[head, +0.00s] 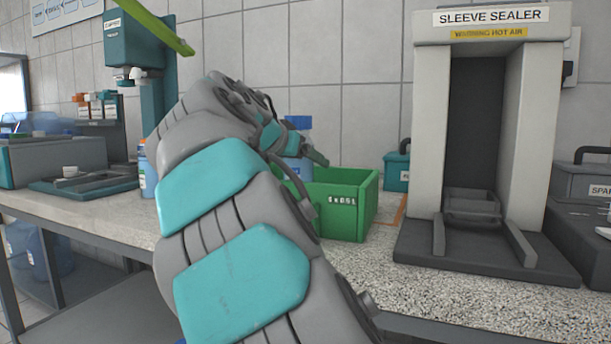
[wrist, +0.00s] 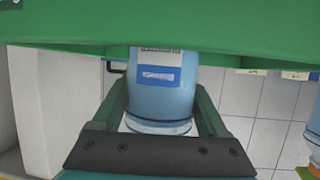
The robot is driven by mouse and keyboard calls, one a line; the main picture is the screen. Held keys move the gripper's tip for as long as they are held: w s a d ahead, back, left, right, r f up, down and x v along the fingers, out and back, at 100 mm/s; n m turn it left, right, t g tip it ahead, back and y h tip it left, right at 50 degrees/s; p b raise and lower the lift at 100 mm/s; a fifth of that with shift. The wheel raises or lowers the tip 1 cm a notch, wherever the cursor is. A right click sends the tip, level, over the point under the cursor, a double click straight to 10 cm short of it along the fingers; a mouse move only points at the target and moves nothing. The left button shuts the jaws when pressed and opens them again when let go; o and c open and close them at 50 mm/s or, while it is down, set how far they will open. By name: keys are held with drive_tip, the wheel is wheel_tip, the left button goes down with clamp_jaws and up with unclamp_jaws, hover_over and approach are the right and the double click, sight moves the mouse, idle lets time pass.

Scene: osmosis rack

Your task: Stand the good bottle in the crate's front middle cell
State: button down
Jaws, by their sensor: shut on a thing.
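A blue bottle (wrist: 160,95) with a white and blue label stands between the two fingers of my gripper (wrist: 160,88), which is shut on it. In the head view its blue cap (head: 298,122) shows above the green crate (head: 348,212), with my gripper (head: 312,155) beside it. The crate wall (wrist: 160,28) crosses the top of the wrist view and hides one end of the bottle. I cannot tell which cell the bottle is over, or whether it is inside the crate; the cells are hidden.
Another bottle (head: 148,170) stands on the counter left of my arm. A bottle (wrist: 314,145) also shows at the wrist view's right edge. The sleeve sealer (head: 427,140) stands right of the crate, and a teal box (head: 396,178) stands behind, between them. My arm hides the middle counter.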

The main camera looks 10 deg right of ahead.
sight(290, 166)
drive_tip(key=shift+f, duration=1.45)
drive_tip(key=shift+f+b, duration=0.2)
drive_tip(key=shift+b, duration=0.15)
unclamp_jaws()
drive_tip(key=shift+r, duration=0.1)
drive_tip(key=shift+r+p, duration=0.2)
drive_tip(key=shift+p, duration=0.1)
drive_tip(key=v, duration=1.2)
